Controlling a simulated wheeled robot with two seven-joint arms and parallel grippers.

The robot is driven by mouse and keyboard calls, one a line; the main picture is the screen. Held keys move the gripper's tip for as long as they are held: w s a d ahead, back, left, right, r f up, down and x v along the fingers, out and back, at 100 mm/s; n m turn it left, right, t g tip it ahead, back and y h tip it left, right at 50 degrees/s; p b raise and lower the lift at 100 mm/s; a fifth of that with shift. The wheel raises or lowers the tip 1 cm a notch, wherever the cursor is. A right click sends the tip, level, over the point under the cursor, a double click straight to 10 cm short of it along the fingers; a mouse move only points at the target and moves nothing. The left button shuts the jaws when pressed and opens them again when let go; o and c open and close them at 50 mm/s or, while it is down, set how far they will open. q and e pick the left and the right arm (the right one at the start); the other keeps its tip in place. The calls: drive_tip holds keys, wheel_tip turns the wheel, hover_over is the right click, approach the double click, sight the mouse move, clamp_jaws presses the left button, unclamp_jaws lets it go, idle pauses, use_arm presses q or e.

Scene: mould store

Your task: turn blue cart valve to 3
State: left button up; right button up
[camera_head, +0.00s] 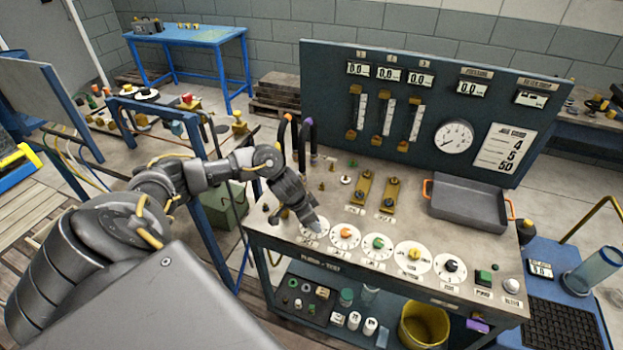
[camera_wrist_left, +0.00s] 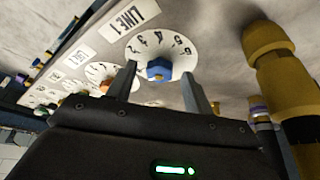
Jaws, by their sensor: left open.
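The blue valve knob (camera_wrist_left: 158,69) sits in the middle of a white numbered dial (camera_wrist_left: 182,50) in the left wrist view, beside a LINE 1 label. My left gripper (camera_wrist_left: 159,76) is open, with one finger on each side of the knob and no clear contact. In the head view my left gripper (camera_head: 308,217) points down over the leftmost dial (camera_head: 313,229) of the cart's row and hides its knob. My right gripper is not in view.
Dials with orange (camera_head: 346,233), green (camera_head: 378,243), yellow (camera_head: 414,254) and black (camera_head: 451,265) knobs run to the right. Brass valves (camera_head: 365,187) and a grey tray (camera_head: 468,206) stand behind. A large brass fitting (camera_wrist_left: 270,55) is close on the right in the wrist view.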

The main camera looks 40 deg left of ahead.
use_arm(q)
drive_tip(key=c, duration=1)
drive_tip(key=shift+o, duration=0.2)
